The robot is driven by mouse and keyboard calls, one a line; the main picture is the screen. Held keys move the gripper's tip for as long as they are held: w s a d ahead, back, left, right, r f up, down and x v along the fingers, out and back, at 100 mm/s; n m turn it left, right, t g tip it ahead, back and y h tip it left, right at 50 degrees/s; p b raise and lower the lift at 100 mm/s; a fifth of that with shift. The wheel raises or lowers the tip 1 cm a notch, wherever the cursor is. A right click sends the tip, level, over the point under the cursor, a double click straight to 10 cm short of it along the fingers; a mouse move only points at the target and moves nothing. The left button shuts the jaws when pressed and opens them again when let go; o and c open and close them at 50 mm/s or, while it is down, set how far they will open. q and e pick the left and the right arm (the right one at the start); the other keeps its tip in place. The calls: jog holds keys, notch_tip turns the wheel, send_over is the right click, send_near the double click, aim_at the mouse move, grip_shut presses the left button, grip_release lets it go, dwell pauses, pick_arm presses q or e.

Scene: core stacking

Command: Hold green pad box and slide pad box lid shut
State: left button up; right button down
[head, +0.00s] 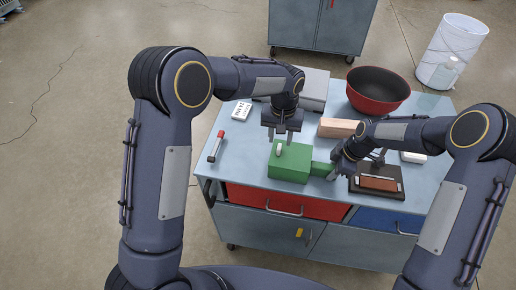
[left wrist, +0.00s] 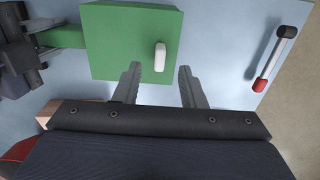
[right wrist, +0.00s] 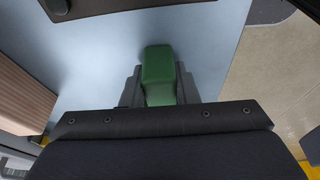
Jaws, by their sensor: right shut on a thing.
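The green pad box (head: 290,170) stands on the cart's blue-grey top, with a white knob (head: 279,150) upright on its top face. A green handle (head: 320,169) sticks out of its right side. My right gripper (head: 335,172) is shut on this handle; the right wrist view shows the handle (right wrist: 158,72) between both fingers. My left gripper (head: 282,138) is open and empty, pointing down just behind the knob. In the left wrist view the knob (left wrist: 159,56) lies just past the fingertips, in line with the gap between them. I cannot tell how far the lid is shut.
A red bowl (head: 377,92), a wooden block (head: 337,128) and a grey box (head: 314,90) stand behind on the cart top (head: 232,165). A dark tray (head: 390,190) lies to the right of my right gripper. A red-and-white tool (head: 216,146) lies left of clear room.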

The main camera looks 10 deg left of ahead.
pick_arm(q)
notch_tip(320, 180, up, 8)
jog(key=shift+f, duration=0.2)
pick_arm(e)
jog(key=c, duration=1)
grip_release()
jog(key=shift+c, duration=0.2)
jog(key=shift+r, duration=0.1)
jog(key=v, duration=1.1)
jog(key=shift+r, duration=0.4)
jog(key=shift+d, duration=0.2)
